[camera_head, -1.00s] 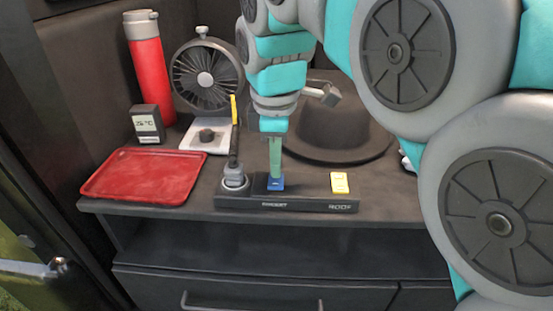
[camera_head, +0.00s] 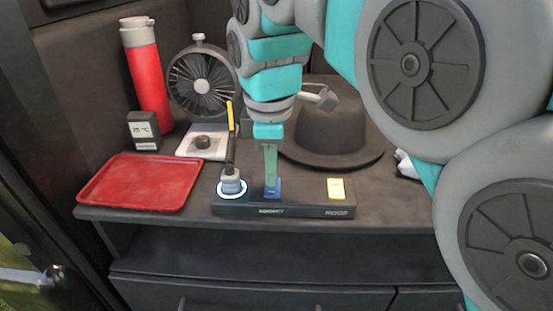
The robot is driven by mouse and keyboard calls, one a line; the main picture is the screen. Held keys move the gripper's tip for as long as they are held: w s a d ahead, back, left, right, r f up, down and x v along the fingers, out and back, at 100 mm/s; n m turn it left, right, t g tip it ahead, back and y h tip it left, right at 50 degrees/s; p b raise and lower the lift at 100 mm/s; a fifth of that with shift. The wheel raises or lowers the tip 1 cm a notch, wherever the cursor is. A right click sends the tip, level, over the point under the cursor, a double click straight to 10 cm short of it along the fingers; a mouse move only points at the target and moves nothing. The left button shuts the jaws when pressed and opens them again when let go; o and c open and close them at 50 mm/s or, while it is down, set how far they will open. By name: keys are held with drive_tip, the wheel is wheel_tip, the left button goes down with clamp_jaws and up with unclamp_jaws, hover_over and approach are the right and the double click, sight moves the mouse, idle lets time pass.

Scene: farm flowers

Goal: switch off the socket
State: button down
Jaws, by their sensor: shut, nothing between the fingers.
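The socket (camera_head: 295,211) is a long black strip along the front edge of the dark counter. A grey plug (camera_head: 231,181) with a cord stands in its left end, inside a ring that glows white. A blue switch (camera_head: 273,193) sits right of the plug, and a yellow switch (camera_head: 337,188) sits farther right. My gripper (camera_head: 271,180) points straight down with its green fingers shut and empty. Its tips are at the blue switch and hide part of it. I cannot tell for sure whether they press it.
A red tray (camera_head: 139,181) lies on the left. Behind it are a small display (camera_head: 144,130), a red bottle (camera_head: 147,82) and a fan (camera_head: 203,85) on a white base. A dark hat (camera_head: 335,140) lies behind my gripper. Drawers are below the counter.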

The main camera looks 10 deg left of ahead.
sight(271, 191)
drive_tip(key=r+p, duration=0.1)
drive_tip(key=r, duration=0.3)
drive_tip(key=shift+s+p, duration=0.2)
drive_tip(key=shift+p, duration=0.1)
drive_tip(key=shift+r+b, duration=0.3)
drive_tip(key=shift+b, duration=0.1)
wheel_tip(271, 191, up, 8)
drive_tip(key=s+p, duration=0.1)
drive_tip(key=p, duration=0.1)
drive_tip(key=shift+r, duration=0.15)
drive_tip(key=shift+w+d+p, duration=0.25)
drive_tip(key=shift+w+p, duration=0.1)
drive_tip(key=shift+w, duration=0.3)
